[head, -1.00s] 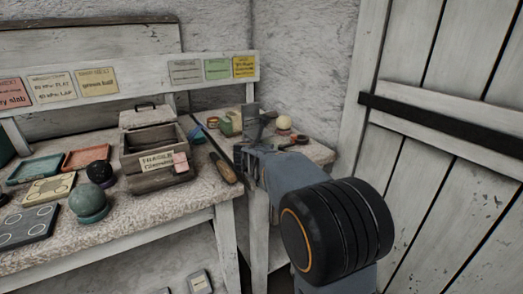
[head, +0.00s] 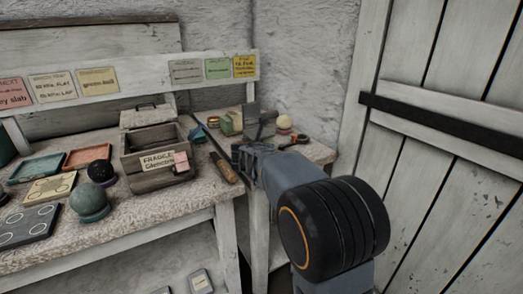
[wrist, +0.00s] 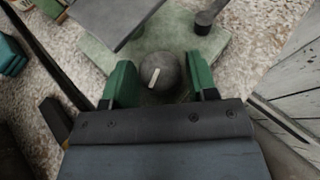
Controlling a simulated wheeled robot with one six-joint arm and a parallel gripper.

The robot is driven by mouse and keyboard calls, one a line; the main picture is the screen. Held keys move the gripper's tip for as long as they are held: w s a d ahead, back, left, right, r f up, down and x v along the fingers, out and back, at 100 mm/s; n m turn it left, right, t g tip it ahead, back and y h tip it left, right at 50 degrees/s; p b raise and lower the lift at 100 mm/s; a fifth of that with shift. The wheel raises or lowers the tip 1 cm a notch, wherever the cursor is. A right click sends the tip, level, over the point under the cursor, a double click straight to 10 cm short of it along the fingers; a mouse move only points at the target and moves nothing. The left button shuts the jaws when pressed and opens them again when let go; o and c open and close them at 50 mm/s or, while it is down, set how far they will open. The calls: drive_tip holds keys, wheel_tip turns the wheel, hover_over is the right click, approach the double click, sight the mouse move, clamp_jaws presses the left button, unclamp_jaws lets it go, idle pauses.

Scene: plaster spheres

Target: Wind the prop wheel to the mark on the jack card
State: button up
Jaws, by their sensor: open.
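The prop wheel, a round grey knob with a pale stripe (wrist: 166,70), shows in the wrist view on a greenish slab (wrist: 98,52). The stripe stands nearly upright, leaning slightly right at its top. My gripper (wrist: 160,84) is open, with one green finger pad on each side of the knob; whether they touch it I cannot tell. In the head view my gripper (head: 246,157) is over the right-hand bench, and the knob is hidden. Cards hang on the back rail, among them a green one (head: 218,68) and a yellow one (head: 244,66); I cannot tell which is the jack card.
A grey plate (wrist: 112,18) overhangs the slab, and a dark post (wrist: 208,18) stands on it. In the head view, a wooden crate (head: 158,168), a wooden-handled tool (head: 224,168) and a green ball (head: 90,202) are left of my gripper. A plank door (head: 440,180) is at right.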

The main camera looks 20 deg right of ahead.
drive_tip(key=p+v, duration=0.2)
drive_tip(key=v, duration=1.1)
drive_tip(key=shift+s+a+r+p, duration=0.25)
drive_tip(key=shift+p, duration=0.05)
